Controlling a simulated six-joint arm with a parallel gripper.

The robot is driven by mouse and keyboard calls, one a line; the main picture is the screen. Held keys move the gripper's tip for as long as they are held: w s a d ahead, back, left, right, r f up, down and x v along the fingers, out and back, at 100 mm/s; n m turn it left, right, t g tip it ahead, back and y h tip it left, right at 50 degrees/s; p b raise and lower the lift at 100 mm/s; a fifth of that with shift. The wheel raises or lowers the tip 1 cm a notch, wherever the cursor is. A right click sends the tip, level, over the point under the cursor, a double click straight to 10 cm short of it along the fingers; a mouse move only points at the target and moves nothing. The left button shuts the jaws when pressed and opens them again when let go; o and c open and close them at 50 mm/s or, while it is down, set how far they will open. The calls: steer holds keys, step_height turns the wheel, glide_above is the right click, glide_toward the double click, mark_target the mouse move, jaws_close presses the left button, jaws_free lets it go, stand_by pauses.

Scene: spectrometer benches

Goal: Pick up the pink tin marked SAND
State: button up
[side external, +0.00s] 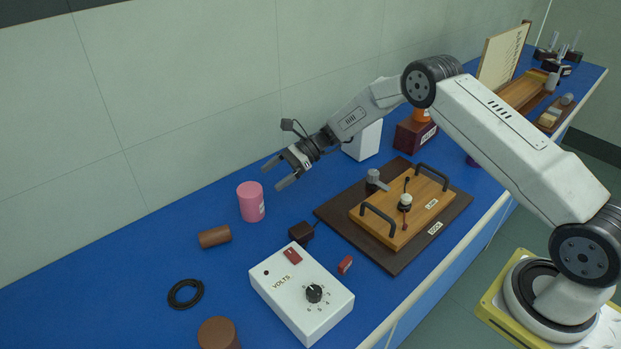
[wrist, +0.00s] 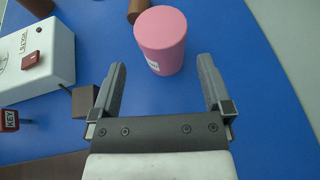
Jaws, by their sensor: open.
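The pink tin (side external: 251,202) is an upright cylinder on the blue bench, near the wall. A white label shows on its side, too small to read. It also shows in the wrist view (wrist: 161,40), just ahead of and between the fingers. My gripper (side external: 273,177) is open and empty, above the bench and to the upper right of the tin in the side view. In the wrist view my gripper (wrist: 164,75) has its fingers spread wider than the tin, and the tin stands beyond the fingertips. No contact shows.
A brown cylinder (side external: 215,236) lies left of the tin. A dark small block (side external: 301,231) and the white VOLTS box (side external: 301,292) stand in front. A dark board (side external: 398,262) with a wooden lid lies to the right. A black ring (side external: 185,293) lies further left.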

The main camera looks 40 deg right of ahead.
mark_target(245, 191)
steer(key=shift+x, duration=3.9)
steer(key=shift+f, duration=0.1)
steer(key=c, duration=1.1)
steer(key=shift+r, duration=0.95)
steer(key=shift+s+d+r, duration=0.5)
steer(key=shift+s+r, duration=1.35)
steer(key=shift+s, duration=0.4)
steer(key=shift+s+d+r, duration=0.45)
steer(key=shift+s+r, duration=1.45)
steer(key=shift+s, duration=0.4)
steer(key=shift+s+d+r, duration=0.5)
steer(key=shift+s+r, duration=1.35)
steer(key=shift+s, duration=0.4)
